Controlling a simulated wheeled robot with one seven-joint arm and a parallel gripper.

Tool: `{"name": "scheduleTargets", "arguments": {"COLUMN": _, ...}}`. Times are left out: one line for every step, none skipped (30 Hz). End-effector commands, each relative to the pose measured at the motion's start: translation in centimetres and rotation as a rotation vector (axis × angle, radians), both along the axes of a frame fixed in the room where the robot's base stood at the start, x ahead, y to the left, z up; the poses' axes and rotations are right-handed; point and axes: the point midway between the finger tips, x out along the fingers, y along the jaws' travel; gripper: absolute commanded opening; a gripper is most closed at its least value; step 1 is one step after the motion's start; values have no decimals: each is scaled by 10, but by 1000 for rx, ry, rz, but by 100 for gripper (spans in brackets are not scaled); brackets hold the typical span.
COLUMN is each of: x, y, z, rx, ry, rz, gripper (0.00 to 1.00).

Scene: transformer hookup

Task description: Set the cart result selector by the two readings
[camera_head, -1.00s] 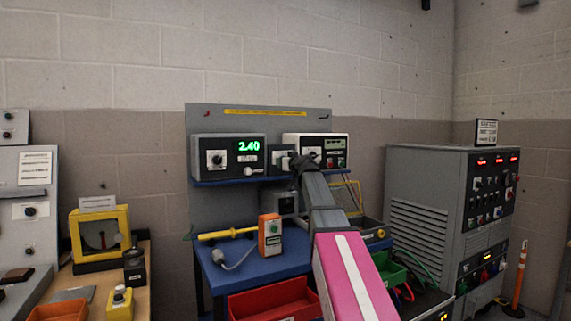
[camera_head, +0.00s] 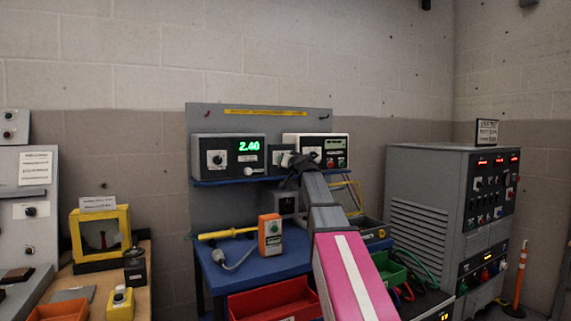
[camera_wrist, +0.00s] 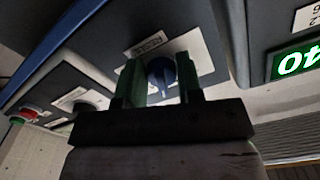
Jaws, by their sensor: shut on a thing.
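A dark meter (camera_head: 230,156) with a white dial and a green display reading 2.40 sits on the cart's upper shelf. Part of its display (camera_wrist: 298,62) also shows in the wrist view. To its right is a small dark selector unit (camera_head: 281,157), partly behind my gripper. In the wrist view its blue knob (camera_wrist: 161,76) stands on a pale plate. My gripper (camera_wrist: 160,80) is shut on this knob, a finger on each side. A second instrument (camera_head: 337,150) with a dial and red and green buttons stands further right; its small display is unreadable here.
My arm crosses in front of the blue cart (camera_head: 250,268). On the cart are an orange handheld device (camera_head: 270,236), a yellow-handled probe (camera_head: 228,233) and a red bin (camera_head: 265,300). A grey cabinet (camera_head: 430,205) stands to the right, and a wooden bench (camera_head: 145,280) to the left.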

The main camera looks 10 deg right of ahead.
Motion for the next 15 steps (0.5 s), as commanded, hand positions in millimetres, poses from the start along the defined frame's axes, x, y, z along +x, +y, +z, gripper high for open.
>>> {"name": "scheduleTargets", "arguments": {"x": 0, "y": 0, "z": 0, "rx": 37, "ry": 11, "rz": 0, "gripper": 10}}
{"name": "scheduleTargets", "arguments": {"x": 0, "y": 1, "z": 0, "rx": 62, "ry": 19, "rz": 0, "gripper": 10}}
{"name": "scheduleTargets", "arguments": {"x": 0, "y": 1, "z": 1, "rx": 93, "ry": 29, "rz": 0, "gripper": 10}}
{"name": "scheduleTargets", "arguments": {"x": 0, "y": 1, "z": 1, "rx": 118, "ry": 37, "rz": 0, "gripper": 10}}
{"name": "scheduleTargets", "arguments": {"x": 0, "y": 1, "z": 1, "rx": 141, "ry": 45, "rz": 0, "gripper": 10}}
{"name": "scheduleTargets", "arguments": {"x": -1, "y": 1, "z": 1, "rx": 171, "ry": 54, "rz": 0, "gripper": 10}}
{"name": "scheduleTargets", "arguments": {"x": -1, "y": 2, "z": 1, "rx": 191, "ry": 61, "rz": 0, "gripper": 10}}
{"name": "scheduleTargets", "arguments": {"x": -1, "y": 2, "z": 1, "rx": 211, "ry": 68, "rz": 0, "gripper": 10}}
{"name": "scheduleTargets", "arguments": {"x": -1, "y": 2, "z": 1, "rx": 238, "ry": 76, "rz": 0, "gripper": 10}}
{"name": "scheduleTargets", "arguments": {"x": -1, "y": 2, "z": 1, "rx": 257, "ry": 83, "rz": 0, "gripper": 10}}
{"name": "scheduleTargets", "arguments": {"x": -1, "y": 2, "z": 2, "rx": 273, "ry": 88, "rz": 0, "gripper": 10}}
{"name": "scheduleTargets", "arguments": {"x": -1, "y": 2, "z": 2, "rx": 295, "ry": 95, "rz": 0, "gripper": 10}}
{"name": "scheduleTargets", "arguments": {"x": -1, "y": 2, "z": 2, "rx": 311, "ry": 100, "rz": 0, "gripper": 10}}
{"name": "scheduleTargets", "arguments": {"x": -1, "y": 3, "z": 2, "rx": 325, "ry": 105, "rz": 0, "gripper": 10}}
{"name": "scheduleTargets", "arguments": {"x": -1, "y": 3, "z": 2, "rx": 343, "ry": 110, "rz": 0, "gripper": 10}}
